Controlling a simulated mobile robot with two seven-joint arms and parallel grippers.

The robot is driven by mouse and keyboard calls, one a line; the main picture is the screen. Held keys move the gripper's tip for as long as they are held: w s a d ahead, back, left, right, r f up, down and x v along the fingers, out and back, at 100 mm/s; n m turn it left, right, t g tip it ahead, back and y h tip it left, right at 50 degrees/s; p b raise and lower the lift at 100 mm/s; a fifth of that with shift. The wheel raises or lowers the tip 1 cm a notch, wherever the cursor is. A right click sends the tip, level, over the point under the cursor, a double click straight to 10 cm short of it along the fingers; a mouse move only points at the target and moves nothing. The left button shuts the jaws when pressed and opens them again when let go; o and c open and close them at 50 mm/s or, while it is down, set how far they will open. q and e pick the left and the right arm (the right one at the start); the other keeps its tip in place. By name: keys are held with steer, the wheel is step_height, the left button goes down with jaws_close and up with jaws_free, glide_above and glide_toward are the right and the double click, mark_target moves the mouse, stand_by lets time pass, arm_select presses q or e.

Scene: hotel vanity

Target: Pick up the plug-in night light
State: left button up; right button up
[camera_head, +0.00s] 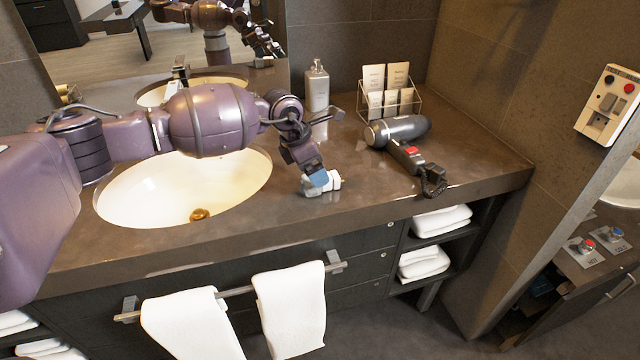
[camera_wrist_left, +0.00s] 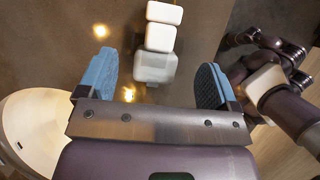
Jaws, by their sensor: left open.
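The plug-in night light (camera_head: 321,184) appears as a small white, blocky object on the brown counter, right of the sink, near the counter's front. My left gripper (camera_head: 318,180) is over it, pointing down, and its blue fingertip hides part of it. In the left wrist view my left gripper (camera_wrist_left: 154,80) is open. The white night light (camera_wrist_left: 160,38) lies ahead of the gap between the two blue fingers, with clear space on both sides of it. Its near part is paler and see-through. My right gripper is not in view.
The sink (camera_head: 180,190) is left of the night light. A hair dryer (camera_head: 398,130) lies to the right, its cord near the front. A soap bottle (camera_head: 317,88) and a wire rack of packets (camera_head: 390,95) stand behind. Towels (camera_head: 290,310) hang below the counter.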

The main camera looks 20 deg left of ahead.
arm_select(q)
steer(key=x, duration=0.5)
steer(key=shift+a+b, duration=0.15)
steer(key=shift+b, duration=0.2)
steer(key=c, duration=1)
